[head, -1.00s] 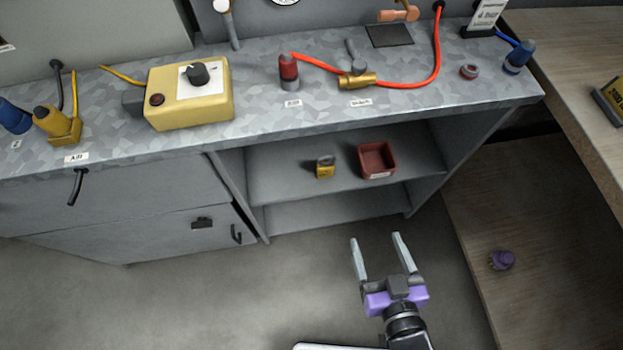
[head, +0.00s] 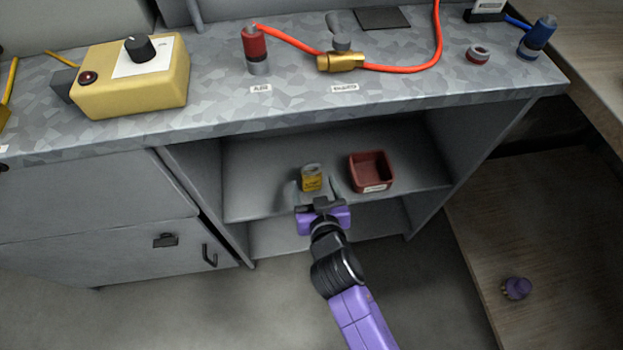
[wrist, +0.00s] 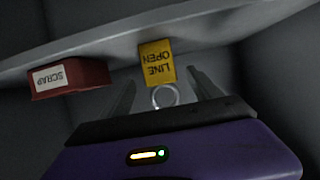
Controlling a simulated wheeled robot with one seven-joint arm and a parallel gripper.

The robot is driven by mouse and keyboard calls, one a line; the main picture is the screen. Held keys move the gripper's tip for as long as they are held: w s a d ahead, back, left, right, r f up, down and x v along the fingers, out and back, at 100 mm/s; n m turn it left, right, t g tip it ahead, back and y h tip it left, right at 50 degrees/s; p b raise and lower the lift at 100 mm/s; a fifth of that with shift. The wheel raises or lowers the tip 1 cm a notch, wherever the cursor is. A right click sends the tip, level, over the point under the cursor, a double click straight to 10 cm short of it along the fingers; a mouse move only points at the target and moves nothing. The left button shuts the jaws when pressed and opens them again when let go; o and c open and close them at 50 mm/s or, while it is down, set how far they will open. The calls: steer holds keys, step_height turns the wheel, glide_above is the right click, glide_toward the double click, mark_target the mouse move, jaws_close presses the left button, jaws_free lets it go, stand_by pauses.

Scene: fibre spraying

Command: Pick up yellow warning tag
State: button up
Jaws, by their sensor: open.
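The yellow warning tag (head: 312,182) is on the upper shelf of the open bay under the bench. In the wrist view the tag (wrist: 157,62) reads "LINE OPEN" upside down and has a metal ring (wrist: 165,96) on it. My gripper (head: 311,186) is open, reaching into the bay at the tag. In the wrist view my gripper (wrist: 160,84) has one finger on each side of the ring, apart from it. The tag's body appears just beyond or level with the fingertips; the exact depth is hard to tell.
A red bin (head: 371,172) labelled "SCRAP" stands close right of the tag in the head view. The bench top (head: 420,105) overhangs the bay. A closed cabinet door (head: 120,230) is at the left.

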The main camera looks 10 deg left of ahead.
mark_target(312, 181)
steer(key=b+x, duration=0.1)
steer(key=x, duration=0.3)
steer(key=shift+w+a+f, duration=0.1)
steer(key=shift+w+f, duration=0.05)
steer(key=c, duration=1.5)
